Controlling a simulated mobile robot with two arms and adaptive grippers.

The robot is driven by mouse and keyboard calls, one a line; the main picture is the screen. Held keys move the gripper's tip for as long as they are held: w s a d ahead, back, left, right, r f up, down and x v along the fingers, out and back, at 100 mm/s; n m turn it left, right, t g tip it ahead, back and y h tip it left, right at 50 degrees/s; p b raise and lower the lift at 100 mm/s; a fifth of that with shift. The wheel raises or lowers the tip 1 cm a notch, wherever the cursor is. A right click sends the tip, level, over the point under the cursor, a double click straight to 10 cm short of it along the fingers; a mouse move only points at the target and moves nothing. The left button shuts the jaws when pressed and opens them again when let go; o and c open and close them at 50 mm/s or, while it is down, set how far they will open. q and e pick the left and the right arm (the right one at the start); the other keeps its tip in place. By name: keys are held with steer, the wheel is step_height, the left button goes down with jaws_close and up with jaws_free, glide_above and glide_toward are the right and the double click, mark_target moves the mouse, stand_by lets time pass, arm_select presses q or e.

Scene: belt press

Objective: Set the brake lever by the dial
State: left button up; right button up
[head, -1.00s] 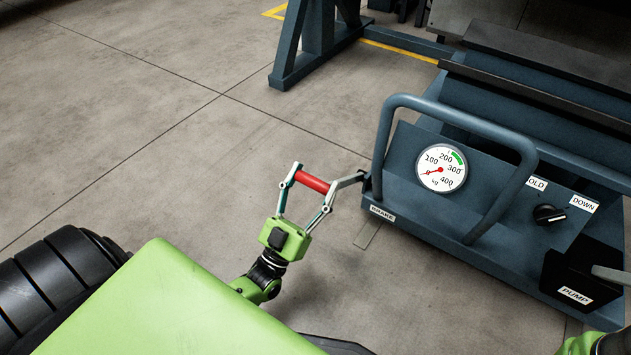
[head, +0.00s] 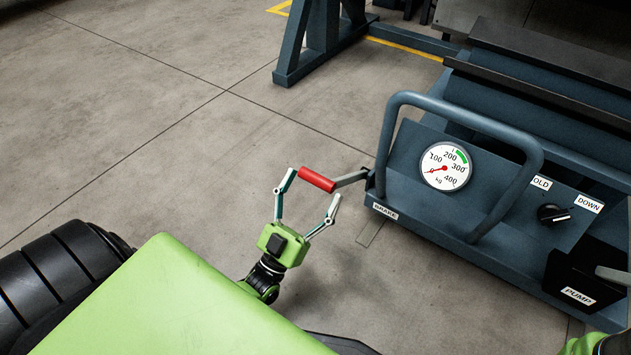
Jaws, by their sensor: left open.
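The brake lever (head: 317,180) has a red grip on a grey arm at the left side of the blue press panel, above the BRAKE label (head: 385,211). My left gripper (head: 311,186) is open, with its fingers spread on either side of the red grip; I cannot tell whether they touch it. The round dial (head: 445,167) has a red needle pointing near 0, with a green band between 200 and 300. Of my right arm only a green part shows at the lower right corner; its gripper is not in view.
A blue tube handle (head: 460,114) loops in front of the dial. A black knob (head: 552,214) by the DOWN label and a PUMP block (head: 588,274) sit to the right. A blue frame leg (head: 299,55) stands at the back. The floor at left is clear.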

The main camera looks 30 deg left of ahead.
arm_select(q)
steer(key=v, duration=1)
